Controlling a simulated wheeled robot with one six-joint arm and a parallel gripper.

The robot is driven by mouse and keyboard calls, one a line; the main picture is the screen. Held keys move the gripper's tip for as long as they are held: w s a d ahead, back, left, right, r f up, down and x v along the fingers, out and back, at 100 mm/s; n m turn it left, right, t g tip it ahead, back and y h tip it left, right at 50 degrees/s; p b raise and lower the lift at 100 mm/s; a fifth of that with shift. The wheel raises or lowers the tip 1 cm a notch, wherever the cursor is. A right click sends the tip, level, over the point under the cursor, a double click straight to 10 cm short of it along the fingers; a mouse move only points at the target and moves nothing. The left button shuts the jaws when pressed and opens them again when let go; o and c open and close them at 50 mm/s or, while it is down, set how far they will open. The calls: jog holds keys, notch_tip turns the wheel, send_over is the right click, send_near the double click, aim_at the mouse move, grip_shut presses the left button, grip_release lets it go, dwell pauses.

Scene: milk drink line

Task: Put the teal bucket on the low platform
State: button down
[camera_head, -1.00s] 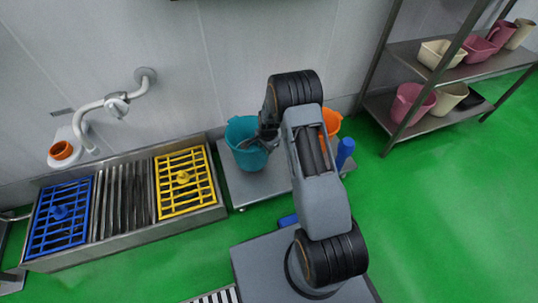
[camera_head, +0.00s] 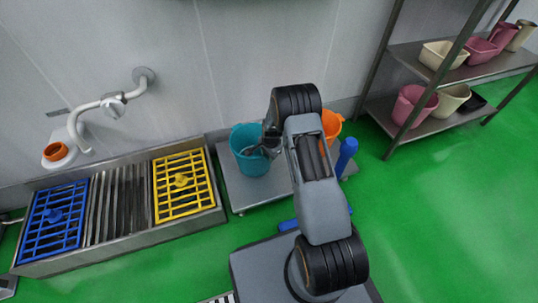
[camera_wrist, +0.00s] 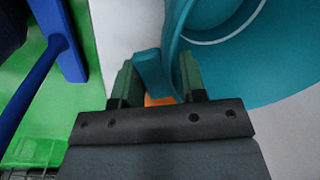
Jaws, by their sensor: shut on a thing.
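The teal bucket (camera_head: 244,161) is upright over the left part of the low grey platform (camera_head: 233,197) by the wall, in the head view. I cannot tell whether its base touches the platform. My gripper (camera_head: 266,150) is at the bucket's right side and is shut on it. In the wrist view my gripper (camera_wrist: 160,85) has a teal piece of the bucket between its two fingers, and the bucket's curved wall (camera_wrist: 225,75) fills the upper right. My arm hides part of the platform.
An orange bucket (camera_head: 331,124) is behind my arm on the platform's right side, near a blue-handled tool (camera_head: 346,155). A trough with a yellow grid (camera_head: 182,185) and a blue grid (camera_head: 57,215) stands left. A shelf rack (camera_head: 430,121) stands right. Green floor on the right is clear.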

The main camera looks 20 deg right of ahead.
jog(key=c, duration=0.7)
grip_release()
jog(key=shift+f, duration=0.1)
jog(key=s+a+r+n+p, duration=0.1)
jog(key=s+r+p, duration=0.15)
jog(key=r, duration=0.75)
jog(key=s+r+n+p, duration=0.1)
jog(key=r+n+p, duration=0.15)
jog(key=r, duration=0.85)
jog(key=s+a+r+n, duration=0.1)
jog(key=s+r+n, duration=0.2)
jog(key=s+r, duration=0.2)
jog(key=s+a+r+n+t, duration=0.1)
jog(key=s+a+r+n, duration=0.1)
jog(key=s+r, duration=0.3)
jog(key=s+a+r+n, duration=0.1)
jog(key=s+r+n, duration=0.4)
jog(key=s, duration=0.7)
jog(key=shift+s+a+r+t, duration=0.1)
jog(key=shift+a+r+t, duration=0.15)
jog(key=shift+r, duration=0.25)
jog(key=shift+r, duration=0.15)
